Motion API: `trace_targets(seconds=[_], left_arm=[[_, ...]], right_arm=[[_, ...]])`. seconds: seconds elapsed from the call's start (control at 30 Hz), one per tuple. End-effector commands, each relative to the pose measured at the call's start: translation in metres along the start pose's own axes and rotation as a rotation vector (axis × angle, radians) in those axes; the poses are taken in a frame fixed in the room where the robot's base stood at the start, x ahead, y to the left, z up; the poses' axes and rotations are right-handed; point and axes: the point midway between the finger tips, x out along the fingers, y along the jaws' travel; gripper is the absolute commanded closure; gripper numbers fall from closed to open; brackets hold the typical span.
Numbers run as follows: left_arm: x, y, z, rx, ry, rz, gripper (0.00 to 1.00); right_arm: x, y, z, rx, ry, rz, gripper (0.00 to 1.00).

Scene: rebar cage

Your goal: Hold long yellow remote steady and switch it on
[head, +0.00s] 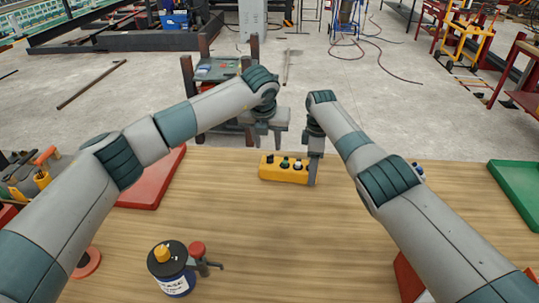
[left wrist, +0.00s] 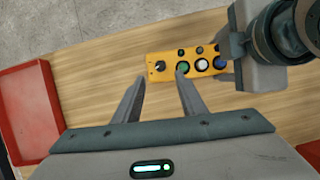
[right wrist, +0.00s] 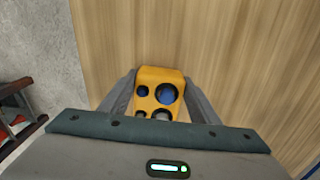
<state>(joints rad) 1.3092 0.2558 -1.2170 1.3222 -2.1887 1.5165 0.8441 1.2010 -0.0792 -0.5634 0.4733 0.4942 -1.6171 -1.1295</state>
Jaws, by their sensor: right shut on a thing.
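The long yellow remote (head: 283,173) lies on the wooden table near its far edge. In the left wrist view the remote (left wrist: 172,57) shows a black knob at its left end, then green, white and blue buttons. My right gripper (head: 313,178) is shut on the remote's right end; in the right wrist view its fingers stand on both sides of the remote (right wrist: 149,77). My left gripper (head: 267,143) is open and empty above the remote's left part. In the left wrist view its fingertips (left wrist: 161,77) are near the black knob and green button; contact cannot be told.
A red tray (head: 153,186) lies left of the remote. A blue-labelled can (head: 172,274) with an orange cap stands at the front left. A green tray (head: 515,185) is at the right edge. Tools lie at the far left. The table's middle front is clear.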

Motion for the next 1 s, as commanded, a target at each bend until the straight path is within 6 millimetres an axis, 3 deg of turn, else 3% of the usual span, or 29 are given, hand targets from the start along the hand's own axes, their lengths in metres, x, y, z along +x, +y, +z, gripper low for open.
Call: trace_targets(seconds=[0.3, 0.5, 0.93, 1.0], left_arm=[[0.053, 0.000, 0.000, -0.002, 0.002, 0.001, 0.62], [0.074, 0.000, 0.000, -0.001, 0.001, 0.000, 0.62], [0.081, 0.000, 0.000, 0.001, -0.001, 0.000, 0.62], [0.081, 0.000, 0.000, 0.001, -0.001, 0.000, 0.79]], right_arm=[[-0.001, 0.000, 0.000, 0.000, 0.000, 0.001, 0.79], [-0.001, 0.000, 0.000, 0.000, 0.000, 0.001, 0.79], [-0.001, 0.000, 0.000, 0.000, 0.000, 0.001, 0.79], [-0.001, 0.000, 0.000, 0.000, 0.000, 0.001, 0.79]])
